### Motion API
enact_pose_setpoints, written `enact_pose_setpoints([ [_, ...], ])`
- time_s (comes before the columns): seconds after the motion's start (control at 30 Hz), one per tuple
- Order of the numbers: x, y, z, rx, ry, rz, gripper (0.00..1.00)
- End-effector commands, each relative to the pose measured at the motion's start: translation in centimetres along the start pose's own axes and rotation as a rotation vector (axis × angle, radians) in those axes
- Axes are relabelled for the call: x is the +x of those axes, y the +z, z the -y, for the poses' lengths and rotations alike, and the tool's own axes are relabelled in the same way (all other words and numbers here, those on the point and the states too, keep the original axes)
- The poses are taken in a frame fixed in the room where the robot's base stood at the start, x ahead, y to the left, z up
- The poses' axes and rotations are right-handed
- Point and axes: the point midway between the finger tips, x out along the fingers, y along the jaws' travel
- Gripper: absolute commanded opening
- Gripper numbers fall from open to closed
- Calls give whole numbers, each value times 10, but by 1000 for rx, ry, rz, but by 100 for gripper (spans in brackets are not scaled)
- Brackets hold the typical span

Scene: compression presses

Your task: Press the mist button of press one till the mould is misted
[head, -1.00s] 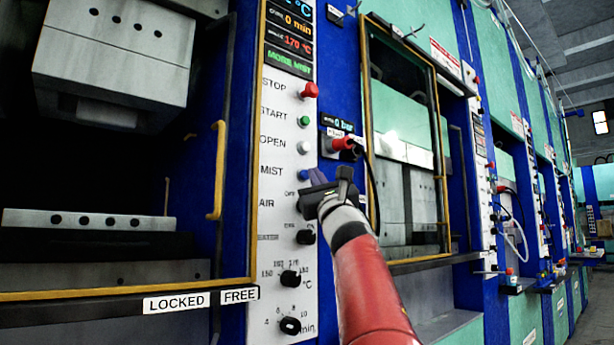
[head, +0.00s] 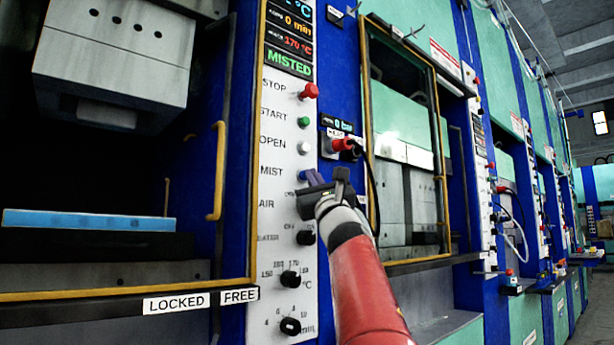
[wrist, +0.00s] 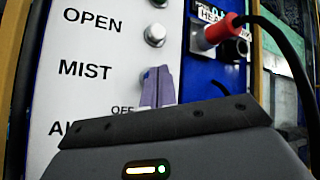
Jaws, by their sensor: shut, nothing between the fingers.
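Press one's control panel (head: 281,150) carries the labels STOP, START, OPEN, MIST and AIR. Its display (head: 289,63) reads MISTED in green. The lower mould (head: 88,220), inside the open press at left, has a bright blue top face. My gripper (head: 313,177) is shut and empty, its fingertips at the blue mist button (head: 302,175) beside the MIST label. The fingers (wrist: 157,87) hide most of the button in the wrist view, so I cannot tell whether they touch it.
The red stop (head: 309,91), green start (head: 304,122) and white open (head: 304,147) buttons sit above the fingers. Black knobs (head: 290,279) are below. A red plug with a black cable (head: 343,144) is close at right. A yellow handle (head: 217,170) is at left.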

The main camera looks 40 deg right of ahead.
Motion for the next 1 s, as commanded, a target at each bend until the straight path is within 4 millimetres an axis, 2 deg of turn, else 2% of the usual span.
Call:
enact_pose_setpoints([
  [0.43,1,-1,-1,1,0,-1,0],
  [0.8,-12,6,7,0,0,-1,0],
  [1.0,-12,8,8,1,0,-1,0],
])
